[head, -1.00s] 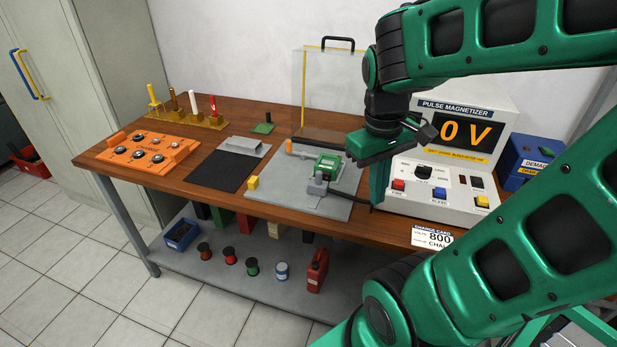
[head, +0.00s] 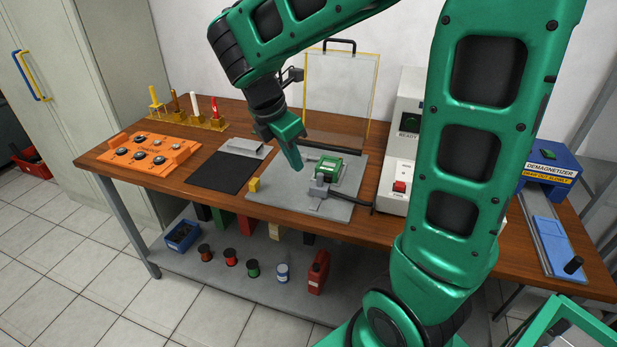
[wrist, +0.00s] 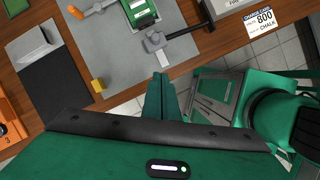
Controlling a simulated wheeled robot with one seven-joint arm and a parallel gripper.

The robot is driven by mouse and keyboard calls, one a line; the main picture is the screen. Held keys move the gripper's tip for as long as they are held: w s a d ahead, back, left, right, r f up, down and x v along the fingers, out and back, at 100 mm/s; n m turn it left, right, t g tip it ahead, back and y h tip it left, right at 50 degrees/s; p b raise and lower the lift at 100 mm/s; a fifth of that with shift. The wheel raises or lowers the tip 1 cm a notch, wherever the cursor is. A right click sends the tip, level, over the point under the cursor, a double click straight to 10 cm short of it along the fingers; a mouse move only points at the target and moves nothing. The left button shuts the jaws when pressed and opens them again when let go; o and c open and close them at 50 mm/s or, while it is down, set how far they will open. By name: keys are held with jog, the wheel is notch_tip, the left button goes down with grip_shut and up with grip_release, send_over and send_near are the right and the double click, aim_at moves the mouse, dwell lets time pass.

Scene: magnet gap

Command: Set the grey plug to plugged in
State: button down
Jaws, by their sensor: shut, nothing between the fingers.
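The grey plug (head: 318,188) sits on the grey plate (head: 345,207), close to the front left of the green block (head: 329,167). A dark cable runs from it to the right. In the wrist view the plug (wrist: 155,41) lies just below the green block (wrist: 142,13). I cannot tell whether it is seated or apart from a socket. My gripper (head: 297,167) is shut and empty, above the plate's back left part in the head view, apart from the plug. Its fingers also show in the wrist view (wrist: 160,90).
A yellow block (head: 254,184) stands at the plate's left edge. A clear shield with a yellow edge (head: 340,95) stands behind. The magnetizer (head: 397,176) is partly hidden by my arm. A black mat (head: 223,172) and orange board (head: 150,152) lie left; a blue demagnetizer (head: 548,165) stands right.

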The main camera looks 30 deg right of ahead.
jog(key=shift+w+a+n, duration=0.5)
jog(key=shift+a+n, duration=0.1)
jog(key=shift+n, duration=0.1)
jog(key=shift+f, duration=0.1)
send_near(316, 187)
jog(key=a+f, duration=0.2)
jog(key=f, duration=0.1)
jog(key=shift+s+a+f, duration=0.3)
jog(key=shift+s+a, duration=0.05)
jog(key=shift+s, duration=0.05)
jog(key=d, duration=0.3)
jog(key=shift+w+f, duration=0.25)
jog(key=shift+f, duration=0.15)
jog(key=shift+w+d, duration=0.2)
jog(key=shift+d, duration=0.45)
